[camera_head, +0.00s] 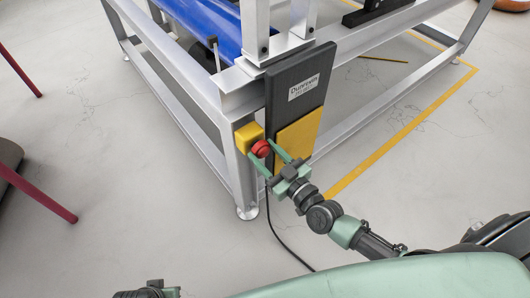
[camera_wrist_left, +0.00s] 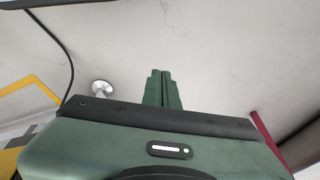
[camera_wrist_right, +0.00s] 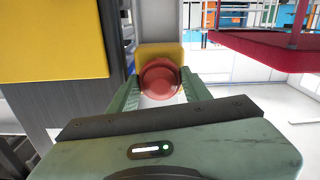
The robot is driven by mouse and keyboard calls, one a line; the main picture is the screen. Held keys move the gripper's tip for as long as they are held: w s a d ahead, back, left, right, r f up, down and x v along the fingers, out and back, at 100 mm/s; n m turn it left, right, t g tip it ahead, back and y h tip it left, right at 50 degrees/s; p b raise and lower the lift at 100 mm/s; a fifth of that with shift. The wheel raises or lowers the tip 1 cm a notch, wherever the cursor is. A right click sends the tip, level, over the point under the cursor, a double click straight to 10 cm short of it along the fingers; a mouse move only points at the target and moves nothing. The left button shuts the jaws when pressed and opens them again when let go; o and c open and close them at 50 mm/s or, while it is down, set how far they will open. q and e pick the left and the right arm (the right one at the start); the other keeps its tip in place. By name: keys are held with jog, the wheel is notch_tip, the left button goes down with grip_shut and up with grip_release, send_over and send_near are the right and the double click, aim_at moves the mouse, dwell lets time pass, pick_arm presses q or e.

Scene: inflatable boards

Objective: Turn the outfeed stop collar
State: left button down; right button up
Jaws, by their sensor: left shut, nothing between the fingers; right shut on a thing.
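The red round collar (camera_head: 261,148) sits on a yellow box (camera_head: 245,136) fixed to the corner leg of the grey metal frame. My right gripper (camera_head: 267,155) is shut on the collar, with one green finger on each side of it. In the right wrist view the red collar (camera_wrist_right: 159,78) is between the fingertips, in front of the yellow box (camera_wrist_right: 160,52). My left gripper (camera_wrist_left: 161,75) is shut and empty, pointing over bare floor in the left wrist view. In the head view only part of what appears to be my left arm shows at the bottom edge.
A dark panel with a label (camera_head: 303,88) and a yellow plate (camera_head: 297,138) stands right beside the collar. A black cable (camera_head: 277,235) hangs to the floor. The frame's foot (camera_head: 247,212) stands below. Dark red bars (camera_head: 38,194) are at the left. The floor in front is mostly clear.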

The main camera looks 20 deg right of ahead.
jog(key=m, duration=0.3)
jog(key=shift+p, duration=0.35)
pick_arm(q)
jog(key=shift+s+a+f, duration=0.1)
jog(key=shift+s+f, duration=0.1)
jog(key=shift+f, duration=0.7)
jog(key=shift+s+f, duration=0.15)
jog(key=shift+f, duration=0.75)
pick_arm(e)
jog(key=shift+m, duration=1.5)
pick_arm(q)
jog(key=shift+w, duration=0.1)
pick_arm(e)
jog(key=o, duration=1.4)
jog(key=shift+c, duration=0.2)
